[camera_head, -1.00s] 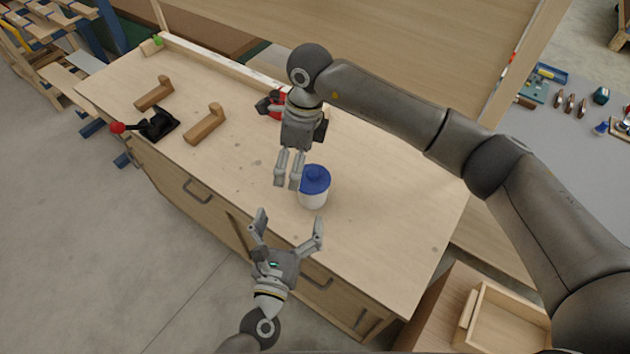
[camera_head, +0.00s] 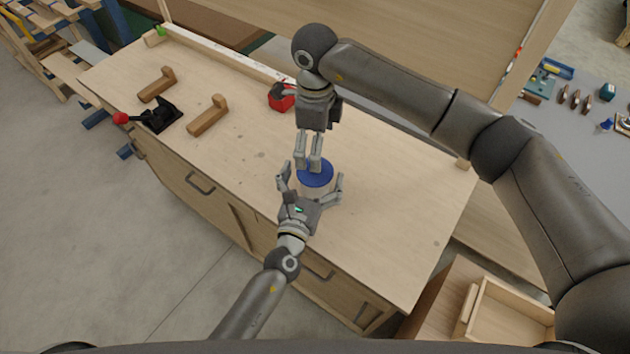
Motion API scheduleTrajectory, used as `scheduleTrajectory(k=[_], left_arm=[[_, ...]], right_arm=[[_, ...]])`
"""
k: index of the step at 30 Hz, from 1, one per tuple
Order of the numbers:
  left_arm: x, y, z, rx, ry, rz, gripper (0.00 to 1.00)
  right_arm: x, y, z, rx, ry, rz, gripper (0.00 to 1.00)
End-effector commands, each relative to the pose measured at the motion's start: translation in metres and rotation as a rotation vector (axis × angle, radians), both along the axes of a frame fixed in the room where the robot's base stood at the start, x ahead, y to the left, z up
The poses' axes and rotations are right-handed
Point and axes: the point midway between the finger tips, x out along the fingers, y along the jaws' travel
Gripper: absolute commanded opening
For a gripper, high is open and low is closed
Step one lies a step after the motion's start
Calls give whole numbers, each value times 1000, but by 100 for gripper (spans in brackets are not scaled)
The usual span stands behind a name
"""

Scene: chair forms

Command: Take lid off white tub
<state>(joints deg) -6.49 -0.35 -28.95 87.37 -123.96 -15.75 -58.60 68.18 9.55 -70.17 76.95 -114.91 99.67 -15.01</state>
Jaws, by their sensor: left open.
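The white tub (camera_head: 316,190) stands on the workbench, with its blue lid (camera_head: 315,177) on top. My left gripper (camera_head: 311,177) is open, its two fingers spread on either side of the tub; it hides the tub's lower front. I cannot tell whether the fingers touch the tub. My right gripper (camera_head: 308,165) points down over the lid, its fingertips at the lid's top and covering the knob. Its fingers are close together, and whether they hold the knob is not clear.
The workbench (camera_head: 390,220) is clear to the right of the tub. A red object (camera_head: 281,98) lies behind, near my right gripper. Two wooden pieces (camera_head: 208,116) (camera_head: 157,85) and a black device with a red knob (camera_head: 158,115) are at the left.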

Motion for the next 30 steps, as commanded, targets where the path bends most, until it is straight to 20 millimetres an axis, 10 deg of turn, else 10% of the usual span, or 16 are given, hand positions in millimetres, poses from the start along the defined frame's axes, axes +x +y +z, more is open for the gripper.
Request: scheduleTrajectory(k=[9, 26, 27, 30], left_arm=[[2, -1, 0, -1, 1, 0, 97], [1, -1, 0, -1, 1, 0, 26], [1, -1, 0, -1, 1, 0, 74], [1, 0, 0, -1, 1, 0, 87]], right_arm=[[0, 0, 0, 0, 0, 0, 95], [0, 0, 0, 0, 0, 0, 95], [0, 0, 0, 1, 0, 0, 95], [0, 0, 0, 1, 0, 0, 95]])
